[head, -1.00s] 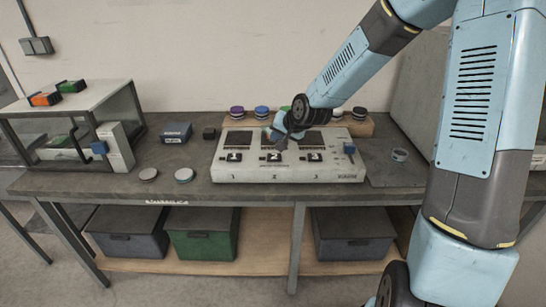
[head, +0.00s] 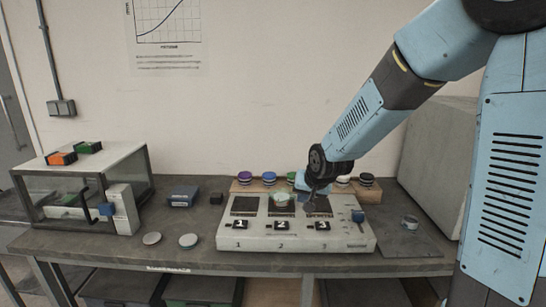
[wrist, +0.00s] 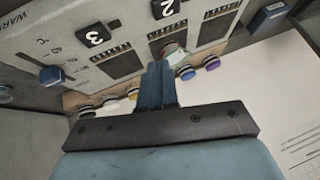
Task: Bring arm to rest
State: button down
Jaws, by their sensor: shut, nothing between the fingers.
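My arm reaches in from the right in the head view. My gripper (head: 309,190) hangs over the back part of the white panel (head: 296,243), near slot 3. In the wrist view my gripper (wrist: 158,66) shows its two blue fingers pressed together with nothing between them. The panel (wrist: 52,30) shows upside down there, with dark slots marked 2 and 3. A pale greenish round thing (head: 281,197) lies at slot 2, and it also shows just past the fingertips in the wrist view (wrist: 174,53). I cannot tell whether the fingers touch anything.
A wooden rack with coloured discs, such as a purple one (head: 245,178), stands behind the panel. A glass-sided case (head: 84,190) stands at the left. Two discs (head: 188,241) lie on the bench front. A grey slanted board (head: 440,165) stands at the right.

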jog(key=s+d+r+h, duration=0.1)
jog(key=s+d+r, duration=0.3)
jog(key=s, duration=0.5)
jog(key=s+d+r+g, duration=0.1)
jog(key=s+d+r, duration=0.4)
jog(key=s, duration=0.4)
jog(key=s+d+r+n+h, duration=0.1)
jog(key=s+d+r, duration=0.4)
jog(key=s, duration=0.5)
jog(key=shift+d+r+h, duration=0.15)
jog(key=shift+r+h, duration=0.15)
jog(key=shift+r, duration=0.1)
